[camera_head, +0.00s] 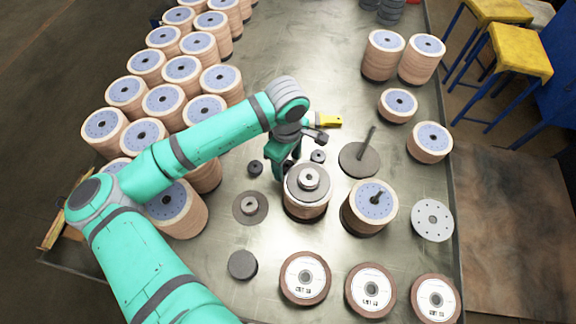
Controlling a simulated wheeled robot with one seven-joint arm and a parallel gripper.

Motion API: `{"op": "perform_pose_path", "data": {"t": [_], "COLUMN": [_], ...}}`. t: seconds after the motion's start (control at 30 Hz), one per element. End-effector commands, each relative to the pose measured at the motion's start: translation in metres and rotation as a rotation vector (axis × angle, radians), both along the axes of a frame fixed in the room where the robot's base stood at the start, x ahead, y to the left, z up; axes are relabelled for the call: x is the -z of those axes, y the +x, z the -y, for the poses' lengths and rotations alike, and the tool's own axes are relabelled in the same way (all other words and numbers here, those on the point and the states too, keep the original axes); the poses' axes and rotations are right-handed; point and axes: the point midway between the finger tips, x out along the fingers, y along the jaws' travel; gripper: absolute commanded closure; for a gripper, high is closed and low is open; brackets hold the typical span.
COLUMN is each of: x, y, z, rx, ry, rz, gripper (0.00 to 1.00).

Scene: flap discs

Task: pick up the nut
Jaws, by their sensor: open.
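Several small ring-like parts could be the nut; I cannot tell which one is meant. A small dark ring (318,156) lies on the table just right of my gripper. Another small dark piece (256,168) lies just left of it. A larger grey ring (309,178) sits on top of a capped disc stack, close in front of my gripper. Another grey ring (249,205) sits on a flat dark plate (240,216). My gripper (279,176) points down between the dark piece and the capped stack, open. Its fingertips are partly hidden and show nothing held.
Disc stacks (165,100) crowd the table's left side. A stack with a spindle (369,207) and an upright rod on a round base (358,160) stand at right. Labelled discs (305,277) line the front. A yellow-ended tool (328,120) lies behind. Bare table (300,60) shows at back.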

Motion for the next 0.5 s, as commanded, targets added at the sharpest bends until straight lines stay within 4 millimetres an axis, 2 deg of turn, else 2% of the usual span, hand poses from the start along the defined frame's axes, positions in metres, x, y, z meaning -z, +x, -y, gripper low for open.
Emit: {"op": "perform_pose_path", "data": {"t": [0.07, 0.1, 0.27, 0.5], "x": [-0.0002, -0.0003, -0.0004, -0.0007], "y": [0.0001, 0.0001, 0.0001, 0.0001], "z": [0.0001, 0.0001, -0.0001, -0.0002], "rx": [0.000, 0.000, 0.000, 0.000], "ry": [0.000, 0.000, 0.000, 0.000], "rz": [0.000, 0.000, 0.000, 0.000], "gripper": [0.43, 0.47, 0.86, 0.87]}}
